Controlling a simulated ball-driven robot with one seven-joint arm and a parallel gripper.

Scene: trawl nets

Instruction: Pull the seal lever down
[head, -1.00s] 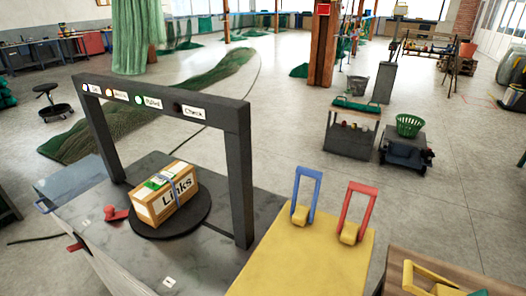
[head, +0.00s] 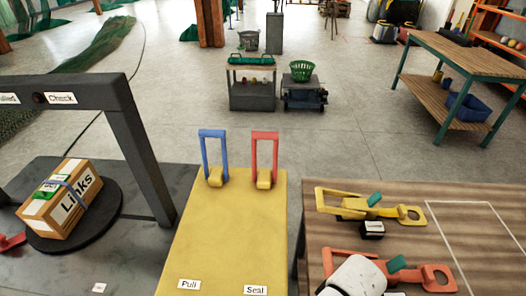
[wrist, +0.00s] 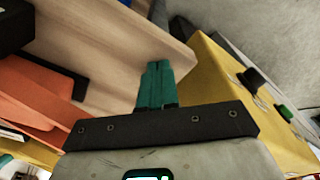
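The red lever (head: 264,157) stands upright at the far right of a yellow stand (head: 222,235). A "Seal" label (head: 256,290) lies on its near right. A blue lever (head: 213,155) stands upright beside it, in line with a "Pull" label (head: 189,285). In the wrist view, the teal fingers of my gripper (wrist: 157,85) are together with nothing visible between them. They are over a pale wooden surface, and no lever shows there. In the head view a white part of my arm is at the bottom right, well apart from both levers; my fingertips cannot be told there.
A wooden bench (head: 450,265) stands right of the stand, with a yellow tool (head: 345,205) and an orange tool (head: 435,278). On the left, a box marked "Links" (head: 60,205) sits on a dark turntable under a dark frame (head: 145,150).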

